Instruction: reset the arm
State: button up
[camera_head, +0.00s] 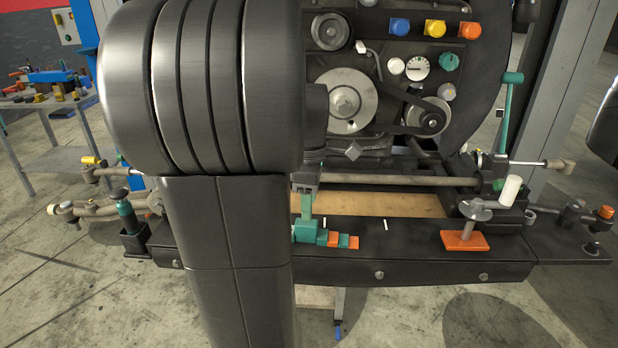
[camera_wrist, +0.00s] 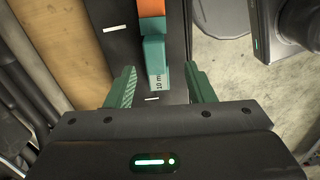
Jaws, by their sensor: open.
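My gripper (camera_wrist: 160,72) is open, with its two green fingers apart in the wrist view. A teal block (camera_wrist: 155,55) with partly readable "10 m" lettering lies between and just beyond the fingers. I cannot tell whether they touch it. In the head view my gripper (camera_head: 305,205) points down over the left-middle of the black front beam, just above the row of teal and orange stepped blocks (camera_head: 336,240). My own dark arm covers much of the left-centre there and hides part of the beam.
The engine face (camera_head: 350,100) with pulleys and coloured caps stands close behind my gripper. An orange base with a metal post (camera_head: 465,240) sits on the beam (camera_head: 400,262) at right. A teal-handled tool (camera_head: 127,217) stands at left. Bare floor lies in front.

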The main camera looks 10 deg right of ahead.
aim_at(306, 223)
notch_tip(306, 223, up, 6)
dwell(0.5)
jog(key=f, duration=0.9)
jog(key=w+f, duration=0.1)
jog(key=f, duration=0.3)
jog(key=shift+a+f+p, duration=0.2)
jog(key=shift+a+p, duration=0.1)
jog(key=shift+p, duration=0.05)
jog(key=shift+f, duration=0.25)
